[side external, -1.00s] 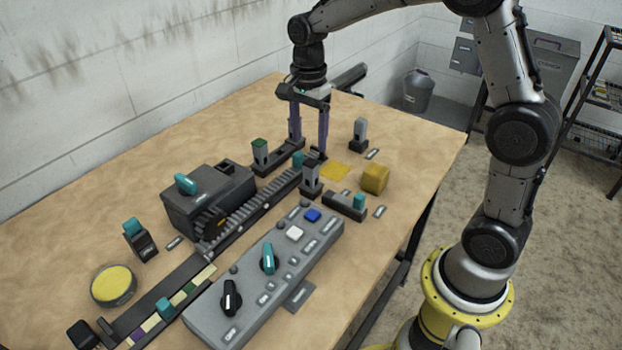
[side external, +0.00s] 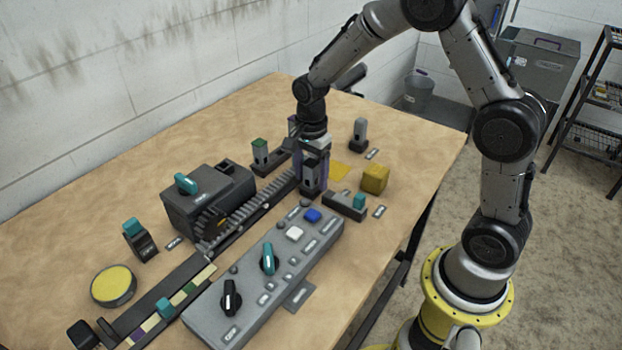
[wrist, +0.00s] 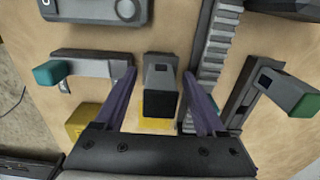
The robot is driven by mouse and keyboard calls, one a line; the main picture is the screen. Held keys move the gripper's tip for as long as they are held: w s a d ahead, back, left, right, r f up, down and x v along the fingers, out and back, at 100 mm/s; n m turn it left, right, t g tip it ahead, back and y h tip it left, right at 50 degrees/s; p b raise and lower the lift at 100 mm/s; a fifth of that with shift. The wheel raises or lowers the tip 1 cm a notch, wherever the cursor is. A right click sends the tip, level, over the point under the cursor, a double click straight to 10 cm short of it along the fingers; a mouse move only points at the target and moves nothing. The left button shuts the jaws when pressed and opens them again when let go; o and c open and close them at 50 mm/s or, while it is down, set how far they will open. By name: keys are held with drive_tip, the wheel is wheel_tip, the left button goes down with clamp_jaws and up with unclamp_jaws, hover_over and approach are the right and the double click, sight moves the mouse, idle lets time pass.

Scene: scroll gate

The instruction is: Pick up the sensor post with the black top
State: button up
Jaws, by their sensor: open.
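The sensor post with the black top (wrist: 160,103) stands between my gripper's two purple fingers in the wrist view. It is grey below its dark top. In the side view the post (side external: 309,176) stands beside the rack track, partly covered by my gripper. My gripper (wrist: 159,78) is open, with a finger on each side of the post and a visible gap on both sides. In the side view my gripper (side external: 313,178) points down, low around the post. Whether the fingers touch the table is hidden.
A green-topped post (side external: 260,150) is across the toothed track (side external: 245,205). A grey control panel (side external: 265,275) lies in front. A lone grey post (side external: 360,131) stands behind.

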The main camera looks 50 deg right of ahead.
clamp_jaws()
idle(0.3)
drive_tip(key=shift+r, duration=0.15)
